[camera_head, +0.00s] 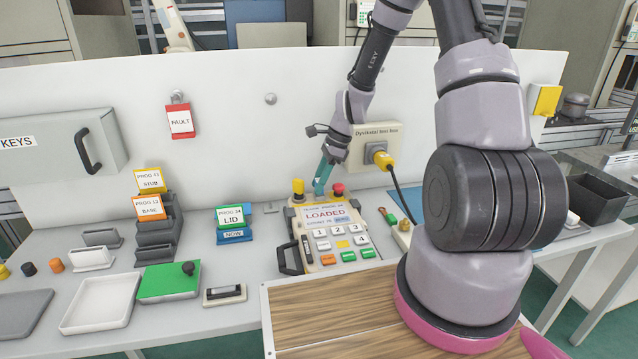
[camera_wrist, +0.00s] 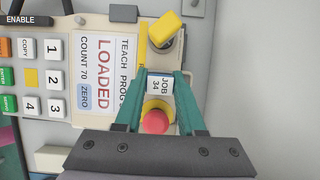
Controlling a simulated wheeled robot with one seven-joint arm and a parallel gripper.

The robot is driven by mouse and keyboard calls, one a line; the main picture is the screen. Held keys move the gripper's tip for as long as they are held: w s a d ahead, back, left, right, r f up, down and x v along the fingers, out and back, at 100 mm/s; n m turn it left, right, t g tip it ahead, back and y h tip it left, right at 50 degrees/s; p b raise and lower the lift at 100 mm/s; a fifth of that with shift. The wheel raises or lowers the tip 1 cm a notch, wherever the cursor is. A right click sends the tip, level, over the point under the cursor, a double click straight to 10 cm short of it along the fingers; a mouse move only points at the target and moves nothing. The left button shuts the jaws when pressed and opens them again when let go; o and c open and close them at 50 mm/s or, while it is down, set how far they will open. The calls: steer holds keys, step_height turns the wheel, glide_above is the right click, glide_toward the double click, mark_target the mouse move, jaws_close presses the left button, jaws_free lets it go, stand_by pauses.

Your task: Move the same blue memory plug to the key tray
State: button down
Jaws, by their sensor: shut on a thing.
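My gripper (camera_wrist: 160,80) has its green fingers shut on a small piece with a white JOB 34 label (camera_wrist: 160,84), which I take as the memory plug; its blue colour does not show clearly. It is at the top end of the teach box (camera_head: 328,228), between the yellow knob and the red button. I cannot tell if it is seated or lifted. In the head view my gripper (camera_head: 319,191) hides it. A white empty tray (camera_head: 68,327) and a dark grey tray (camera_head: 20,312) lie at the left; I cannot tell which is the key tray.
The yellow knob (camera_wrist: 165,29) and red button (camera_wrist: 156,121) stand close to my fingers. A yellow cable plug (camera_head: 383,160) is on the right. Program cards (camera_head: 149,207), a green block (camera_head: 168,283) and a grey KEYS cabinet (camera_head: 50,150) are on the left.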

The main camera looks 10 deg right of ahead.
steer(key=shift+r, duration=0.25)
steer(key=shift+r, duration=1.85)
